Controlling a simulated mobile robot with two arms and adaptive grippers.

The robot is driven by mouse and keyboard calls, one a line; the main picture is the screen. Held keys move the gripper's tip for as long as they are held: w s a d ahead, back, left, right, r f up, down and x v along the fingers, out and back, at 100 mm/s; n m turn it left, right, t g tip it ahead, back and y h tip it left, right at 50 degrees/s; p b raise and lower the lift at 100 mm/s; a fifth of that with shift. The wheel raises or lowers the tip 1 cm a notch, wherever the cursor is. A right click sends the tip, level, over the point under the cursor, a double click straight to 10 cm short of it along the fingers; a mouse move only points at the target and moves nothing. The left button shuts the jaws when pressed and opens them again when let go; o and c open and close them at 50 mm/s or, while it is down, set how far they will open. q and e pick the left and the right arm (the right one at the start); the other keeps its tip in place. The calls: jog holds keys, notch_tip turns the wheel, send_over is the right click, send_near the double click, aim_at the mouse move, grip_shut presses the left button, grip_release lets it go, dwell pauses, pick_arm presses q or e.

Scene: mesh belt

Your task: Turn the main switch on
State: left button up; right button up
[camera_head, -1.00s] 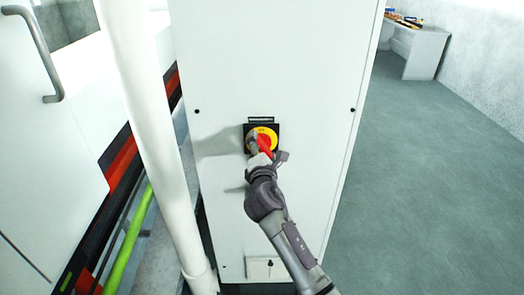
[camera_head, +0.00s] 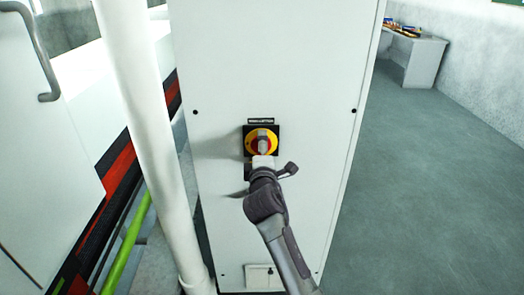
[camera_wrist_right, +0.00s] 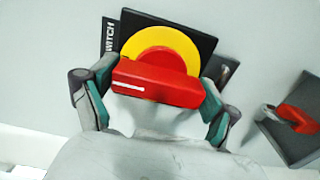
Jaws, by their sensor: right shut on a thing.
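The main switch has a red handle (camera_wrist_right: 158,83) on a yellow disc (camera_wrist_right: 160,45) with a black square plate (camera_wrist_right: 190,20). In the head view the switch (camera_head: 262,141) sits on the front of a white cabinet (camera_head: 290,60), under a small label (camera_head: 261,121). My right gripper (camera_wrist_right: 160,88) has its two fingers on either side of the red handle and is shut on it. In the head view the handle stands about upright, partly covered by my right gripper (camera_head: 263,158). My left gripper is not in view.
A white pipe (camera_head: 140,110) runs down just left of the cabinet. The wrist view shows a dark box with a red lever (camera_wrist_right: 296,117) beside the switch. The floor (camera_head: 420,190) to the right is clear, up to a far bench (camera_head: 425,60).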

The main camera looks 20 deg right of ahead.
jog(key=shift+f, duration=0.1)
dwell(0.3)
jog(key=o, duration=0.9)
jog(key=v, duration=1.2)
